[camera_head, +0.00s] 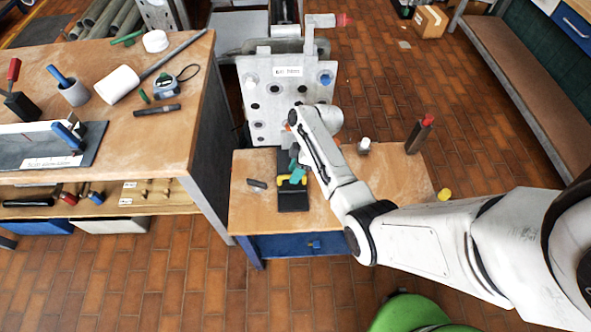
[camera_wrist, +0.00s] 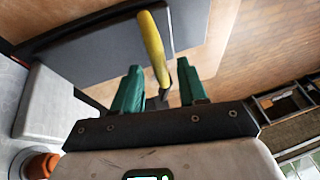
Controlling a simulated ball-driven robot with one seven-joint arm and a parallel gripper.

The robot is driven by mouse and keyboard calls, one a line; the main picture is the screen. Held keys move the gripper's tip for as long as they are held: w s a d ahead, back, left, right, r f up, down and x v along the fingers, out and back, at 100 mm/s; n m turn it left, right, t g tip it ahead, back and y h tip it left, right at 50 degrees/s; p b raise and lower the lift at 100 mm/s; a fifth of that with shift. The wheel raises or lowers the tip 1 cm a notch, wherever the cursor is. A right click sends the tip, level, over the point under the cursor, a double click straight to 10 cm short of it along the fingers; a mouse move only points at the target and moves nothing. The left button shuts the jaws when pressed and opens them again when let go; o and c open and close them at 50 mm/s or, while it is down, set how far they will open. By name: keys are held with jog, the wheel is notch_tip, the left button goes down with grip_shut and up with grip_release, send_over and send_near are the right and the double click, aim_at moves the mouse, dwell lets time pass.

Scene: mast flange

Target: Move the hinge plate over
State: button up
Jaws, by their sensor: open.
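The dark plate (camera_head: 293,201), which I take to be the hinge plate, lies on the small wooden table and carries a yellow handle (camera_head: 283,179). In the wrist view the plate's grey face (camera_wrist: 95,58) fills the upper left, and the yellow handle (camera_wrist: 152,45) stands across it. My gripper (camera_head: 297,176) is over the plate. Its two green fingers (camera_wrist: 160,90) are apart, with the handle's near end showing in the gap between them. I cannot tell whether either finger touches the handle. My arm hides part of the plate's far end.
An upright grey flange with holes (camera_head: 266,108) stands behind the small table (camera_head: 395,175). On that table are a small dark block (camera_head: 257,184), a white-topped piece (camera_head: 364,145) and a red-topped dark block (camera_head: 420,135). A cluttered workbench (camera_head: 150,140) stands left.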

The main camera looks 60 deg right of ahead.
jog(key=shift+f, duration=0.1)
jog(key=shift+c, duration=0.3)
grip_shut()
dwell(0.4)
